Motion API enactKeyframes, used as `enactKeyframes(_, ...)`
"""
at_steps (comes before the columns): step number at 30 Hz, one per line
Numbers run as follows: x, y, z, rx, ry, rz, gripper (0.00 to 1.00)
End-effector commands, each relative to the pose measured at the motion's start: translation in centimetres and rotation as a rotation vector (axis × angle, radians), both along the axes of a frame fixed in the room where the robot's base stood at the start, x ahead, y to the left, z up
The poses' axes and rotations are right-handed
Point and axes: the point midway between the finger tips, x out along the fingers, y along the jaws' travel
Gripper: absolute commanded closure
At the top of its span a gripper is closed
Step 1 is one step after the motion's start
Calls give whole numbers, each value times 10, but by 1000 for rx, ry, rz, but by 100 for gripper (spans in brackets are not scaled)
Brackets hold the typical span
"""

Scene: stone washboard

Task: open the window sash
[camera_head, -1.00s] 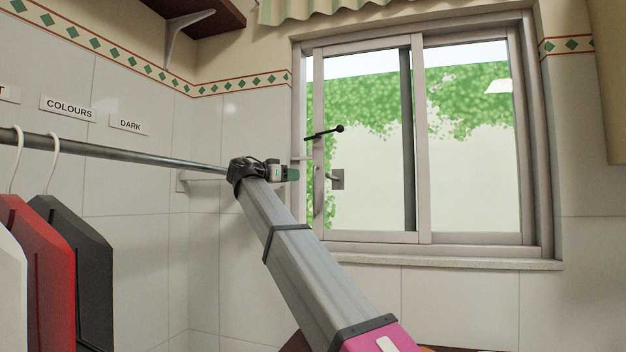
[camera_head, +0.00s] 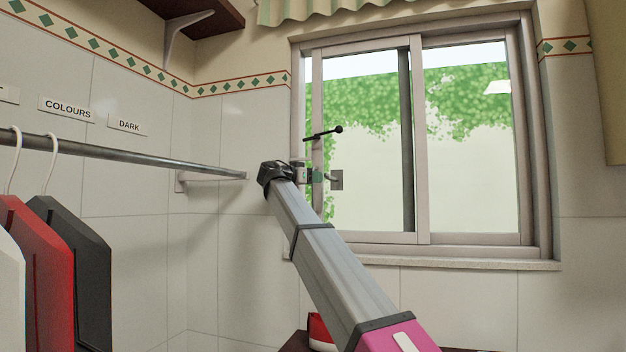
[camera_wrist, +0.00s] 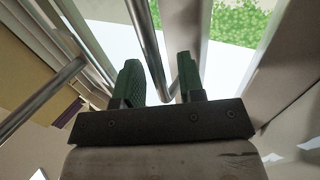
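The window sash (camera_head: 417,140) is a pale frame with glass, on the left side of the window. A narrow strip of outdoors shows between its left stile and the outer frame. My gripper (camera_head: 318,176) is at that left stile, below the lever. In the wrist view, the green fingers of my gripper (camera_wrist: 160,83) are apart, with a metal bar (camera_wrist: 147,45) running between them, nearer the right finger. I cannot tell whether they touch it.
A metal rail (camera_head: 150,158) with hanging garments (camera_head: 75,270) runs along the left wall, its end left of my gripper. A window sill (camera_head: 450,262) runs below the window. A small metal plate (camera_head: 337,180) sits just right of my gripper.

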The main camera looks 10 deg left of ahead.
Motion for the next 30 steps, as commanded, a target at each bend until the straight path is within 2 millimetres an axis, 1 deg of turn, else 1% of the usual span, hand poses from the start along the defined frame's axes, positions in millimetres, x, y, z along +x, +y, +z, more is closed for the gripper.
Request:
enactKeyframes(1,0,0,0,0,0,0,64)
enactKeyframes(2,0,0,0,0,0,0,70)
enactKeyframes(3,0,0,0,0,0,0,84)
enactKeyframes(4,0,0,0,0,0,0,93)
enactKeyframes(5,0,0,0,0,0,0,100)
enactKeyframes(11,-1,-3,0,0,0,-1,100)
enactKeyframes(14,-2,-15,-1,1,1,-3,100)
enactKeyframes(18,-5,-41,-1,-1,-1,-4,100)
enactKeyframes(21,-5,-50,0,-1,-1,-3,100)
enactKeyframes(28,-4,-48,0,-1,-1,0,100)
enactKeyframes(29,-4,-48,0,-1,-1,0,84)
enactKeyframes(30,-4,-48,0,-1,-1,0,71)
